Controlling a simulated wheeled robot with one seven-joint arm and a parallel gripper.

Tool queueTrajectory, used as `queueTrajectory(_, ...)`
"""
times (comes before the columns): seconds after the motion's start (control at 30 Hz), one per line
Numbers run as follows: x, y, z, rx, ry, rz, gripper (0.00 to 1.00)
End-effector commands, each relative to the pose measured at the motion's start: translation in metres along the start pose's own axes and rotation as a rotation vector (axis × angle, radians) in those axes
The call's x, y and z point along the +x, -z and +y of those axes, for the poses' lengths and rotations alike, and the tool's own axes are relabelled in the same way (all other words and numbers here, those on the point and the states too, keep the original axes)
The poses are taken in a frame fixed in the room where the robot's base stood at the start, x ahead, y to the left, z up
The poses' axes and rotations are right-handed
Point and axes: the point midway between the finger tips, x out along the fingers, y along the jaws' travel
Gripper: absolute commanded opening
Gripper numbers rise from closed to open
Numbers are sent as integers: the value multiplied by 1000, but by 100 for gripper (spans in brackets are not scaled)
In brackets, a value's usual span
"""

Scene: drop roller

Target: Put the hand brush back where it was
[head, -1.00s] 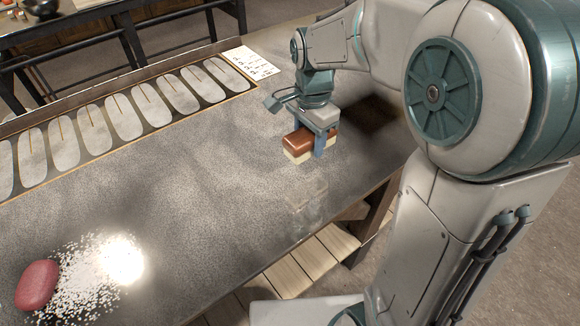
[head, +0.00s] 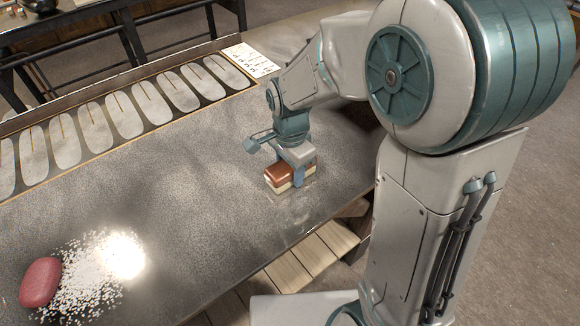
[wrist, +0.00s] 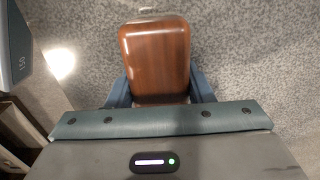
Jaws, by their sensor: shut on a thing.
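The hand brush (head: 280,175) has a reddish-brown wooden back and pale bristles below. It is at the worktop's right part, near the front edge. My gripper (head: 291,180) is shut on it from above, one finger on each side. In the wrist view the brush's glossy brown back (wrist: 156,62) lies between the blue fingers of my gripper (wrist: 160,88). The bristles are down, at or very close to the worktop (head: 190,200); I cannot tell whether they touch.
A pinkish-red oval object (head: 40,282) lies at the lower left beside scattered white grains (head: 85,275). A row of pale oval pieces (head: 125,116) runs along the back edge, with a white card (head: 250,60) at its right end. The middle of the worktop is clear.

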Motion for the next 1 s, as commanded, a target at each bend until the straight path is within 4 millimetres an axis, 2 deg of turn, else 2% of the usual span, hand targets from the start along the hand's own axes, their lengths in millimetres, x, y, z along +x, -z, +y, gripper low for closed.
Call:
queueTrajectory(0.07, 4, 0, 0, 0, 0, 0, 29)
queueTrajectory(0.1, 3, 0, 0, 0, 0, 0, 55)
queueTrajectory(0.17, 2, 0, 0, 0, 0, 0, 69)
queueTrajectory(0.43, 2, 0, 0, 0, 0, 0, 69)
queueTrajectory(0.57, -6, 0, -1, 0, 3, 1, 69)
queueTrajectory(0.67, -22, 0, -1, 0, 7, 2, 69)
queueTrajectory(1.0, -94, 1, -1, 0, 5, 2, 69)
